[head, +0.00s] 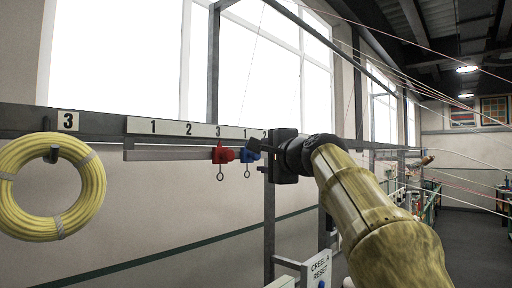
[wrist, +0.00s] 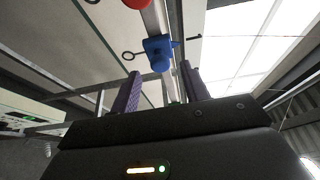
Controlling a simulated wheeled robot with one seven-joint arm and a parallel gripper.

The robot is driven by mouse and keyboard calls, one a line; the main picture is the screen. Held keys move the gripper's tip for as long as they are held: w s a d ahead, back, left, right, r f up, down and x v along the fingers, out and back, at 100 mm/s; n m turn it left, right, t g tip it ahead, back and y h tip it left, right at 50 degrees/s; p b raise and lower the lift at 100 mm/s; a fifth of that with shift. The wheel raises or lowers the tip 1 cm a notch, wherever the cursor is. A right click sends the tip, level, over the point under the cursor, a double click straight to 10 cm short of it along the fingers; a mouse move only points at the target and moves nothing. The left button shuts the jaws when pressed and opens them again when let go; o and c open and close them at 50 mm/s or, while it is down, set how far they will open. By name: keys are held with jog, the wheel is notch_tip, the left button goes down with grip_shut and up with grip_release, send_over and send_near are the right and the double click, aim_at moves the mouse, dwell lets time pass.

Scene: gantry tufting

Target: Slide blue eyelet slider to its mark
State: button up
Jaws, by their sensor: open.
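The blue eyelet slider (head: 245,157) hangs on the pale rail (head: 165,154) just right of the red slider, with its ring below it. In the wrist view the blue slider (wrist: 158,52) lies ahead of the fingertips, between their lines, with its ring sticking out to the left. My gripper (head: 254,146) is at the rail's right part, close to the blue slider. In the wrist view its two purple fingers (wrist: 160,71) are apart with nothing held between them. A white strip (head: 185,129) above the rail bears the numbers 1, 2, 3, 1, 2; my gripper hides its right end.
The red slider (head: 222,154) sits close to the left of the blue one. A yellow hose coil (head: 92,187) hangs at the left under a sign 3 (head: 68,121). A "CREEL A RESET" box (head: 319,268) stands below my arm. The rail left of the red slider is clear.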

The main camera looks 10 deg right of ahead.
aim_at(256, 155)
jog(key=p+x, duration=0.1)
jog(key=x, duration=0.3)
jog(key=shift+w+a+p, duration=0.15)
jog(key=shift+w+p, duration=0.25)
